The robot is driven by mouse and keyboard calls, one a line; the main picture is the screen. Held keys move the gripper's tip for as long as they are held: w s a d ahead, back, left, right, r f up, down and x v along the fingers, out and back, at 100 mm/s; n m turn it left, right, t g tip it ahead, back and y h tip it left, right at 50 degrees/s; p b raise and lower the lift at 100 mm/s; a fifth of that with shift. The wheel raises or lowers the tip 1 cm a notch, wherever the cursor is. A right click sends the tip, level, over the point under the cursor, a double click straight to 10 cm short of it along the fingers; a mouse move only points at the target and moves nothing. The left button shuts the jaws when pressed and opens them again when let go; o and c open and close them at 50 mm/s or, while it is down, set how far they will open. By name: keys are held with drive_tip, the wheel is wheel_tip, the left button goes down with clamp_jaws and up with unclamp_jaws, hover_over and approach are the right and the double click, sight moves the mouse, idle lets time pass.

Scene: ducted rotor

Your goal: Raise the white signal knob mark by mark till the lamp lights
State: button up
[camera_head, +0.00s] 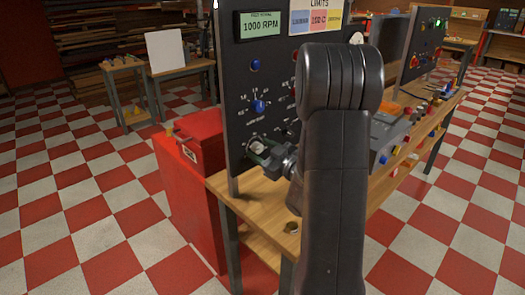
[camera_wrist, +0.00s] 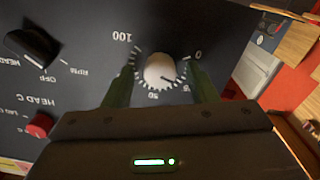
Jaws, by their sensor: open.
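The white knob (camera_wrist: 160,71) sits on a black panel, inside a dial scale marked 0 to 100 that appears upside down in the wrist view. A short dark line on the knob seems to point to the lower right, between the 50 and the 0. My gripper (camera_wrist: 160,84) is open, with one dark green finger on each side of the knob. I cannot tell whether the fingers touch it. In the head view the white knob (camera_head: 257,147) shows at the panel's lower left, between my gripper's fingers (camera_head: 262,150). I cannot make out which lamp is the signal lamp.
The black panel (camera_head: 238,90) carries a 1000 RPM display (camera_head: 261,26) and a blue knob (camera_head: 258,106). A red knob (camera_wrist: 39,125) and a black knob (camera_wrist: 32,45) are nearby. A red toolbox (camera_head: 200,137) stands left of the wooden bench (camera_head: 222,185). My arm hides the panel's right part.

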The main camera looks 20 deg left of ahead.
drive_tip(key=c, duration=1)
drive_tip(key=shift+o, duration=0.2)
drive_tip(key=shift+m+b, duration=0.3)
drive_tip(key=shift+m, duration=2.2)
drive_tip(key=o, duration=1)
drive_tip(key=shift+c, duration=0.2)
drive_tip(key=b+v, duration=0.1)
drive_tip(key=v, duration=1.3)
drive_tip(key=shift+a, duration=0.25)
drive_tip(key=p+x, duration=0.1)
drive_tip(key=x, duration=1.2)
drive_tip(key=shift+w+a, duration=0.2)
